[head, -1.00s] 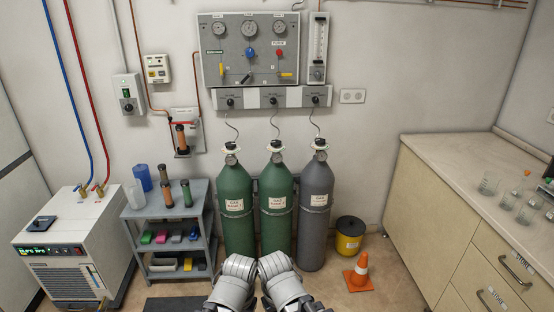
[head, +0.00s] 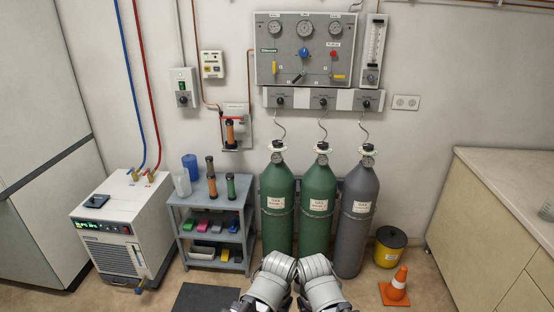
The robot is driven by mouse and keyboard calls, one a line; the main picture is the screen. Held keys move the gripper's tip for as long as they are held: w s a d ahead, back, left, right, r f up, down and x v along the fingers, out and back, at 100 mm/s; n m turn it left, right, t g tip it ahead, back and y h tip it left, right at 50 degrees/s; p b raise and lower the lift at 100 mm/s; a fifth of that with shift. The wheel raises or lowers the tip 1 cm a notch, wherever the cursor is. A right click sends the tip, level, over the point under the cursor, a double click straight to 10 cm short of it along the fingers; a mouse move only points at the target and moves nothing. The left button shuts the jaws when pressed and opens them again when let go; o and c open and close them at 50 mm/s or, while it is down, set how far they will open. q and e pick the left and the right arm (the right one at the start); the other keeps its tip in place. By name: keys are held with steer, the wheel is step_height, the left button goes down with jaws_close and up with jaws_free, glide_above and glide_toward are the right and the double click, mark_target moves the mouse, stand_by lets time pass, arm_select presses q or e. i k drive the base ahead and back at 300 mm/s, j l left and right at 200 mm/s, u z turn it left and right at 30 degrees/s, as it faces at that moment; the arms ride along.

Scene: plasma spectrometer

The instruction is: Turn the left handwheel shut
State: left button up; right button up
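Three gas cylinders stand against the back wall: a left green one (head: 277,205), a middle green one (head: 316,210) and a grey one (head: 356,215). Similar handwheels top the middle cylinder (head: 322,147) and the grey cylinder (head: 367,149). The left handwheel is too small to tell how far it is turned. Two grey arm parts of mine show at the bottom, low in front of the cylinders and well below the handwheels. I see no fingertips of either gripper.
A grey shelf cart (head: 212,202) and a white chiller (head: 112,222) stand left of the cylinders. A gas panel (head: 305,50) hangs above. A yellow bin (head: 390,246), an orange cone (head: 396,287) and a bench (head: 490,215) are on the right. A dark mat (head: 207,298) lies on the floor.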

mark_target(278, 143)
steer(key=i+j, duration=0.25)
steer(key=i, duration=0.3)
steer(key=i+j, duration=0.2)
steer(key=i, duration=0.3)
steer(key=i+j, duration=0.25)
steer(key=i, duration=0.3)
